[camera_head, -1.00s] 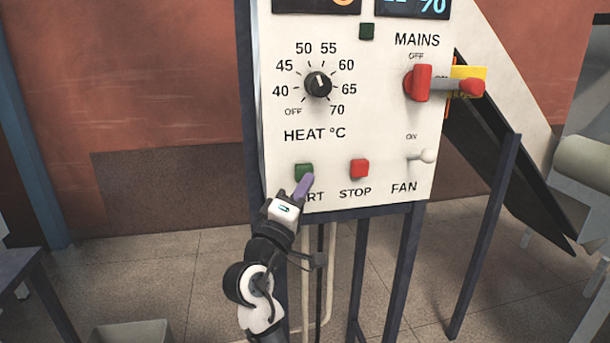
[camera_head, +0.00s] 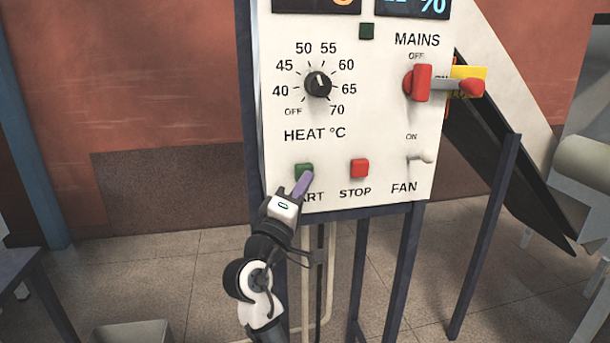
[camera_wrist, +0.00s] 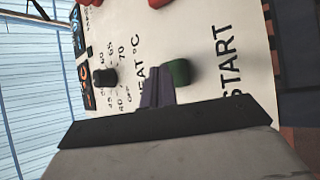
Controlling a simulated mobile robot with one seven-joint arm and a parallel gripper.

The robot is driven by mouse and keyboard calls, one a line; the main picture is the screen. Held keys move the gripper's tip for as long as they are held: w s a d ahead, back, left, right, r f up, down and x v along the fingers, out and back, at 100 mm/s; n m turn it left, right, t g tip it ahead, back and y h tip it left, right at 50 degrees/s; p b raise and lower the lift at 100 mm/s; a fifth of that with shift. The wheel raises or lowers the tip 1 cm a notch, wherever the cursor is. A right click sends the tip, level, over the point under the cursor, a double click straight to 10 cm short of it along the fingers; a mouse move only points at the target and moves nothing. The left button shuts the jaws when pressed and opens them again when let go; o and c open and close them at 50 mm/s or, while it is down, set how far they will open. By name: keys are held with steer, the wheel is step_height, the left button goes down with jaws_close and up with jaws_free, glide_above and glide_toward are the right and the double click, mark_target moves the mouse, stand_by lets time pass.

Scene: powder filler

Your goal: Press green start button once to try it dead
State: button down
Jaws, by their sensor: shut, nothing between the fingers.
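The green start button (camera_head: 304,169) is at the lower left of the white control panel, above the partly covered START label. My gripper (camera_head: 308,175) is shut and empty, its purple fingers pointing up at the panel. In the head view the fingertips overlap the button's lower right edge. In the wrist view the shut fingers (camera_wrist: 157,92) reach to the left side of the green button (camera_wrist: 179,72), very close to it. I cannot tell whether they touch it or whether it is pushed in.
To the right are the red stop button (camera_head: 360,168) and the fan toggle (camera_head: 421,158). The heat knob (camera_head: 318,84) is above. A small dark green square (camera_head: 367,31) is near the top.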

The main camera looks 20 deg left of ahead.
steer(key=shift+w+a, duration=0.3)
steer(key=shift+w, duration=0.15)
stand_by(0.6)
steer(key=shift+s, duration=0.1)
steer(key=shift+s+d, duration=0.5)
steer(key=shift+s, duration=0.2)
steer(key=s+d, duration=0.2)
steer(key=s, duration=0.2)
steer(key=shift+s+d, duration=0.1)
steer(key=shift+d, duration=0.3)
stand_by(0.8)
